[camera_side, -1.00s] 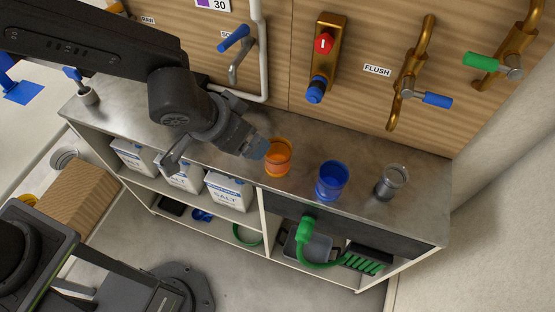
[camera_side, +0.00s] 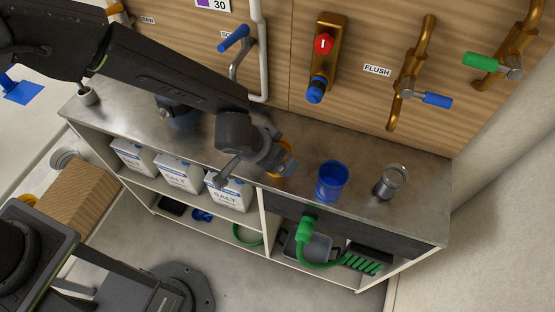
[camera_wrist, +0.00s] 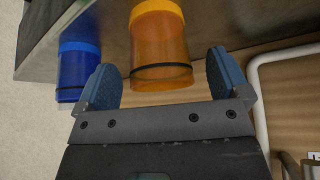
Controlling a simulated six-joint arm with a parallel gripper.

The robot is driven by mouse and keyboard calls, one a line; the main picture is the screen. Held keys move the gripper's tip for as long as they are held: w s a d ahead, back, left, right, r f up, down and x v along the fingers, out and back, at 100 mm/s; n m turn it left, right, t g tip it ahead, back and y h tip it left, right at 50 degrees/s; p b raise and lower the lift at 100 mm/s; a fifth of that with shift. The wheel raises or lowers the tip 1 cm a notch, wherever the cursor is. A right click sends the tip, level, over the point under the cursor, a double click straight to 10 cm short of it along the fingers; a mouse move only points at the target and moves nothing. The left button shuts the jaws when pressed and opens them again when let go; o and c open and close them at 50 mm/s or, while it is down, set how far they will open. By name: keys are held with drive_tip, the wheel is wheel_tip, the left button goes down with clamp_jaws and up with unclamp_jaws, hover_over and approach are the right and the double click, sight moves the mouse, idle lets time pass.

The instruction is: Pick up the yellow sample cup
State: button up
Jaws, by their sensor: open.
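The yellow sample cup (camera_wrist: 160,45) looks orange-yellow and see-through, with a dark ring around it. It stands on the metal counter (camera_side: 420,205). In the wrist view it lies between and just beyond the two blue fingertips of my gripper (camera_wrist: 168,82), which is open and holds nothing. I see no contact between the fingers and the cup. In the side view my gripper (camera_side: 275,152) hides most of the cup; only part of its orange wall (camera_side: 287,150) shows.
A blue cup (camera_side: 332,181) stands to the right of the yellow one, and a clear cup (camera_side: 391,181) farther right. The blue cup is also close to one finger in the wrist view (camera_wrist: 75,72). Pipes and valves line the back wall. Salt bags (camera_side: 228,192) sit below the counter.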

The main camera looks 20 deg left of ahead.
drive_tip(key=shift+x, duration=1.15)
drive_tip(key=c, duration=1)
